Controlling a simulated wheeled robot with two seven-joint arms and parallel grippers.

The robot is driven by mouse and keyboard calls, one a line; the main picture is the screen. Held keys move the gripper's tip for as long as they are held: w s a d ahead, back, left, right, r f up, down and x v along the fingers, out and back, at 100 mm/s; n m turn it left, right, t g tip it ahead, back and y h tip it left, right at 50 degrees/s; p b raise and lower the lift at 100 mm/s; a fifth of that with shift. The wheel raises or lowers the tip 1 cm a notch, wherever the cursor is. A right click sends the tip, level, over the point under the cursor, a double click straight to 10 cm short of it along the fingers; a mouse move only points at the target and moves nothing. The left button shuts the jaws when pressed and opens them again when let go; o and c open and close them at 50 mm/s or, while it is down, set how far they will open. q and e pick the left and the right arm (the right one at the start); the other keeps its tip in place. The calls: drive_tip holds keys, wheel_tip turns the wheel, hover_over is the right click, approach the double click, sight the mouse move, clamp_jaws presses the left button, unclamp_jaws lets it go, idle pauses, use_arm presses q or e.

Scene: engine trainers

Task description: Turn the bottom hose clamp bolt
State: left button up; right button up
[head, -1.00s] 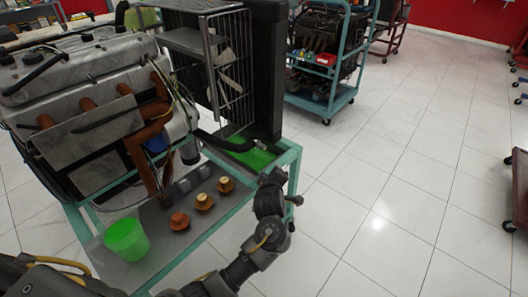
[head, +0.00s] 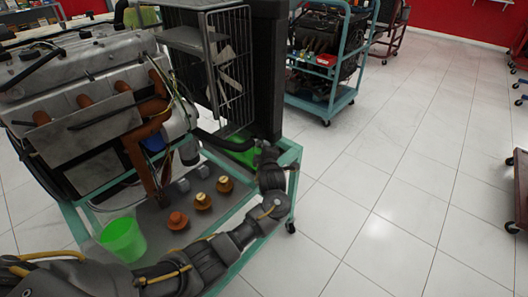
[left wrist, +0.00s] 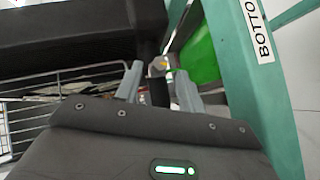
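My left gripper (head: 267,153) reaches over the teal frame's right corner, beside the base of the black radiator (head: 268,75). In the left wrist view the left gripper (left wrist: 159,82) is open, its two grey fingers apart. A small metallic piece that looks like the hose clamp bolt (left wrist: 158,66) shows between and just beyond the fingertips, by a dark hose (left wrist: 152,40). I cannot tell whether the fingers touch it. In the head view the lower black hose (head: 228,143) runs toward the radiator; my gripper hides the bolt there. My right gripper is not in view.
A label reading "BOTTO" (left wrist: 257,30) is on the teal frame (left wrist: 270,90). A green tray (left wrist: 203,55) lies close by.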

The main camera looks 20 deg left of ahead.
use_arm(q)
drive_tip(key=shift+x, duration=1.1)
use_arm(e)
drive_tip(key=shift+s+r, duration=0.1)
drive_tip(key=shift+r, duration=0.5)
use_arm(q)
clamp_jaws()
drive_tip(key=shift+r, duration=0.1)
drive_tip(key=shift+w+d+r+m+g+y+p, duration=0.15)
drive_tip(key=shift+m+g+p, duration=0.75)
drive_tip(key=shift+g+p, duration=0.7)
drive_tip(key=shift+w+r+m+g+y+p, duration=0.15)
drive_tip(key=shift+m+g+p, duration=0.85)
drive_tip(key=shift+p, duration=1)
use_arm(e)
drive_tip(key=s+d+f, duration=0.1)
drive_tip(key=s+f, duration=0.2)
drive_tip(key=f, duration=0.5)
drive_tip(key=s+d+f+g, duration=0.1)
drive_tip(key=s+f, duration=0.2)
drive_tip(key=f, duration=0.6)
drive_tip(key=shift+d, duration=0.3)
